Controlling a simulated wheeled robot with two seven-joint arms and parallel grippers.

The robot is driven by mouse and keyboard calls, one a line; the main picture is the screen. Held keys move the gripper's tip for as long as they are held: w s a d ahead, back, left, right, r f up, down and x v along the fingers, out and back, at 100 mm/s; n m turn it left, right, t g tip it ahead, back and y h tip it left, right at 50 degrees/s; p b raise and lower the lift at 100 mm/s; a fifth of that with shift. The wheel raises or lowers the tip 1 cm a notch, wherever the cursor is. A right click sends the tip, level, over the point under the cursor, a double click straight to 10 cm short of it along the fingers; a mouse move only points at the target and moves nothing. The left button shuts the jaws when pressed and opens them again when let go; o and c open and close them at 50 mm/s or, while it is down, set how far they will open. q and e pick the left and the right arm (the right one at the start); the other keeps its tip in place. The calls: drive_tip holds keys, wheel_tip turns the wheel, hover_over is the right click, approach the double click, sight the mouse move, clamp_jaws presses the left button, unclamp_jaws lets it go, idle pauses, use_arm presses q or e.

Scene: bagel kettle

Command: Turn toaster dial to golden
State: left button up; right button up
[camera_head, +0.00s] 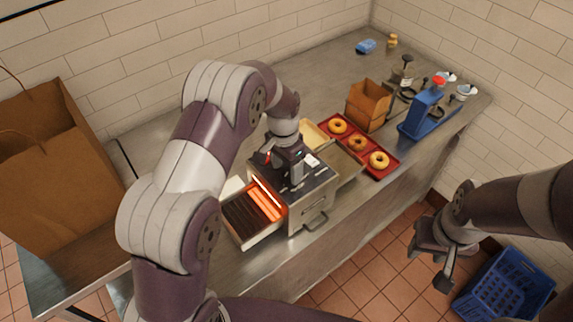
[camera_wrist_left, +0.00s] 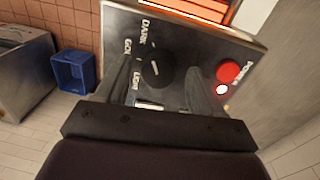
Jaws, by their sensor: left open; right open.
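The toaster (camera_head: 308,208) stands on the steel counter, its heating elements (camera_head: 264,200) glowing orange. In the left wrist view, its black dial (camera_wrist_left: 158,72) sits beside the labels DARK, GOLD and LIGHT; a small pale mark shows on the dial, but I cannot tell which label it points to. A red POWER button (camera_wrist_left: 228,71) and a lit white spot are to its right. My left gripper (camera_head: 288,163) is over the control panel, its open fingers (camera_wrist_left: 160,80) on either side of the dial; contact is unclear. My right gripper (camera_head: 440,255) is open and empty, off the counter.
A red tray (camera_head: 392,169) with bagels lies behind the toaster. A wooden box (camera_head: 368,105), a blue stand (camera_head: 425,115) and jars are further back. A paper bag (camera_head: 50,170) stands left. A blue crate (camera_head: 510,285) is on the floor right.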

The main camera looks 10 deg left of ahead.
use_arm(q)
drive_tip(key=shift+s+d, duration=0.15)
drive_tip(key=shift+s, duration=0.05)
drive_tip(key=shift+d+f, duration=0.1)
drive_tip(key=shift+w, duration=0.25)
drive_tip(key=shift+w+f, duration=0.15)
drive_tip(key=shift+w, duration=0.05)
drive_tip(key=c, duration=0.8)
drive_tip(key=shift+c, duration=1.3)
use_arm(e)
drive_tip(key=shift+w+d, duration=0.2)
drive_tip(key=shift+w, duration=0.05)
